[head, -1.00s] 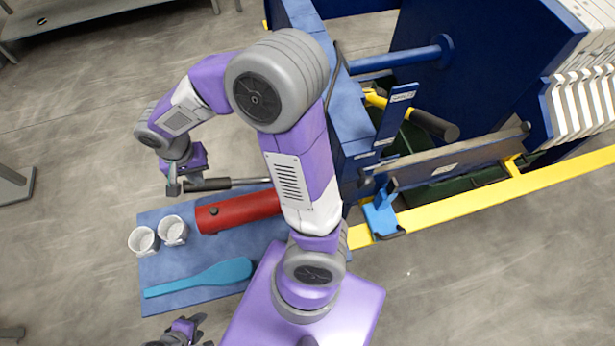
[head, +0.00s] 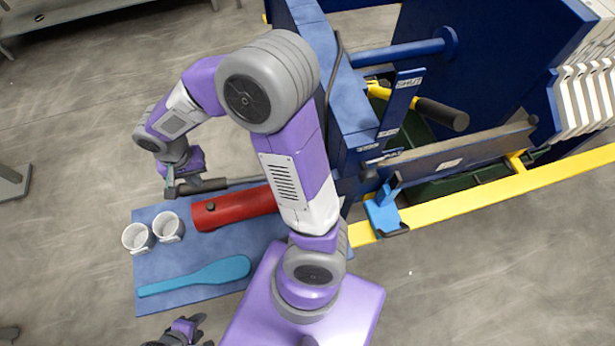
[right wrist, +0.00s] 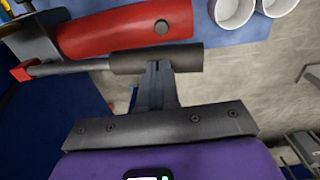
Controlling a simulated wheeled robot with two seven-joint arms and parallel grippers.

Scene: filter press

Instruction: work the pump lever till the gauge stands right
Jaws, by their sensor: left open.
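The pump lever (head: 203,186) is a thin grey rod with a thick black grip, at the near side of the blue press frame. In the right wrist view its grip (right wrist: 188,59) runs across the fingers. My right gripper (head: 172,188) is shut on the grip's outer end. A red cylinder (head: 234,208) lies beside the lever and also shows in the right wrist view (right wrist: 125,32). My right arm hides the lever's inner end in the head view. My left gripper (head: 181,333) is open and empty at the bottom edge. No gauge face can be made out.
Two white cups (head: 138,237) and a blue paddle (head: 197,277) are on the blue bench top (head: 190,258). The filter press (head: 480,60), with a black-gripped handle (head: 442,113) and yellow rail (head: 480,201), fills the right. Grey floor at left is open.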

